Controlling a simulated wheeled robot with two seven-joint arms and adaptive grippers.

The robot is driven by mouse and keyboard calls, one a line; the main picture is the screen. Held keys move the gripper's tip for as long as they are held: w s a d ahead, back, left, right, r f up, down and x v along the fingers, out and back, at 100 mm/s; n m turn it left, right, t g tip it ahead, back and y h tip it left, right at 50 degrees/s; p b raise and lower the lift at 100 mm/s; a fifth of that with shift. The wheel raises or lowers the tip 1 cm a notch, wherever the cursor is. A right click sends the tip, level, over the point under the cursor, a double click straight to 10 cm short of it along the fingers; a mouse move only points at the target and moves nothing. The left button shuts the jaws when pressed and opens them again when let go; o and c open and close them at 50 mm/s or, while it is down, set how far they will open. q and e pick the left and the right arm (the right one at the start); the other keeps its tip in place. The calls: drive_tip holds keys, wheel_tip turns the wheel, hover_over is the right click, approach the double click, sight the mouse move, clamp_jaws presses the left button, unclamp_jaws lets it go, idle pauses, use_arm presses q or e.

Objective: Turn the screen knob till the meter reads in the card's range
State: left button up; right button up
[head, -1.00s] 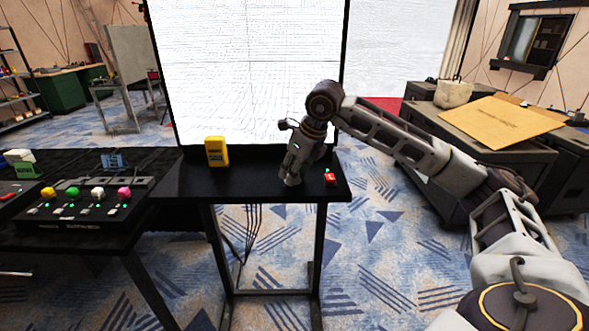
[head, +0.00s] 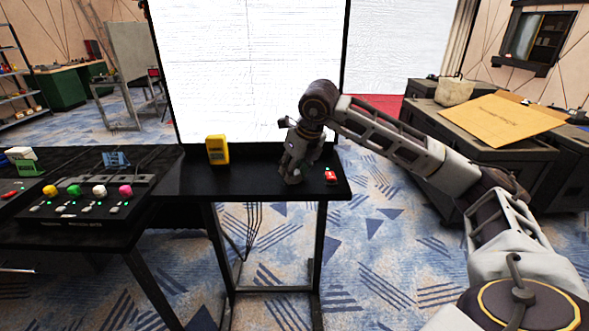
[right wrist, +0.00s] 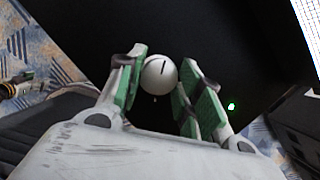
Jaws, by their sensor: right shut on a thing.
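My right gripper (head: 291,177) points down at the black shelf in front of the big screen (head: 250,70). In the right wrist view its green-padded fingers are closed around a round white knob (right wrist: 160,75) with a dark line on its top. In the head view the gripper hides the knob. A yellow meter (head: 217,150) stands upright on the shelf, left of the gripper; its reading is too small to tell. I cannot make out the card or its range. My left gripper is not in view.
A small red object (head: 331,176) sits on the shelf just right of the gripper. A black control box (head: 90,205) with yellow, green, white and pink knobs is on the left table. The shelf between meter and gripper is clear.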

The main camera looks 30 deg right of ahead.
drive_tip(key=o, duration=1)
drive_tip(key=v, duration=1.2)
drive_tip(key=shift+w, duration=0.1)
